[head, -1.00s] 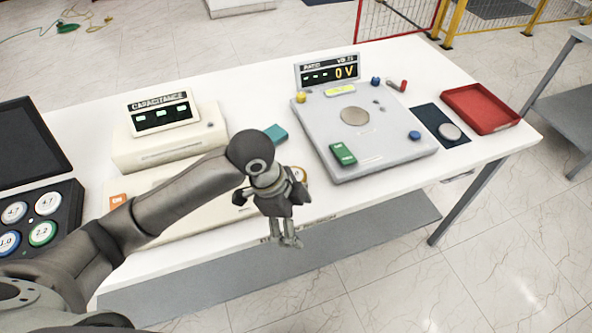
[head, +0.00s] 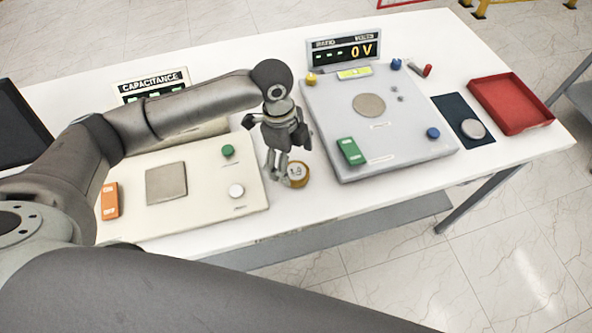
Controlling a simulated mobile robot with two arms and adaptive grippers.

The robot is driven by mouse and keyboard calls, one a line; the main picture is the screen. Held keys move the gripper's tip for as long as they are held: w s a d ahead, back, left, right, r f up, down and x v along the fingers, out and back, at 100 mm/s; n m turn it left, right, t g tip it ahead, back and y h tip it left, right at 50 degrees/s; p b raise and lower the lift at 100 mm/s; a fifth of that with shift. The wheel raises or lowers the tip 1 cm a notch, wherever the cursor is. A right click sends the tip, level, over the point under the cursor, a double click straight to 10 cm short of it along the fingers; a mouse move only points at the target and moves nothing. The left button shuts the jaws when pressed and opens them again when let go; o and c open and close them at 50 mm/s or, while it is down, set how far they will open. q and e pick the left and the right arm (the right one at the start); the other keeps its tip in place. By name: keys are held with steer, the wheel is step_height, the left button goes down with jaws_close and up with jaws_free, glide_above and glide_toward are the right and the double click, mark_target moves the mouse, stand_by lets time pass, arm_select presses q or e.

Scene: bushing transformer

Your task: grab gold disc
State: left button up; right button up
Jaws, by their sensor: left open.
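The gold disc (head: 298,174) is a small round piece with a gold rim and a pale labelled top. It lies on the white table between the beige board and the grey board. My left gripper (head: 277,172) is above the table, pointing down, with its fingertips just left of the disc in the picture. The gripper is open and nothing shows between its fingers. I cannot tell how high the fingertips are above the table. My right gripper is not in the head view.
The beige board (head: 215,203) lies left of the disc and the grey board (head: 395,150) right of it. The capacitance display (head: 152,88) stands behind my left arm. A dark mat with a silver disc (head: 473,129) and a red tray (head: 535,115) lie farther right.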

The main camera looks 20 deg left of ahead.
mark_target(296, 171)
arm_select(q)
steer(key=f, duration=0.1)
steer(key=f+p, duration=0.1)
steer(key=f, duration=0.1)
steer(key=shift+w+d+f, duration=0.2)
steer(key=shift+d+f, duration=0.15)
steer(key=shift+f, duration=0.45)
steer(key=shift+c, duration=2.4)
steer(key=c, duration=0.5)
steer(key=shift+c, duration=1.7)
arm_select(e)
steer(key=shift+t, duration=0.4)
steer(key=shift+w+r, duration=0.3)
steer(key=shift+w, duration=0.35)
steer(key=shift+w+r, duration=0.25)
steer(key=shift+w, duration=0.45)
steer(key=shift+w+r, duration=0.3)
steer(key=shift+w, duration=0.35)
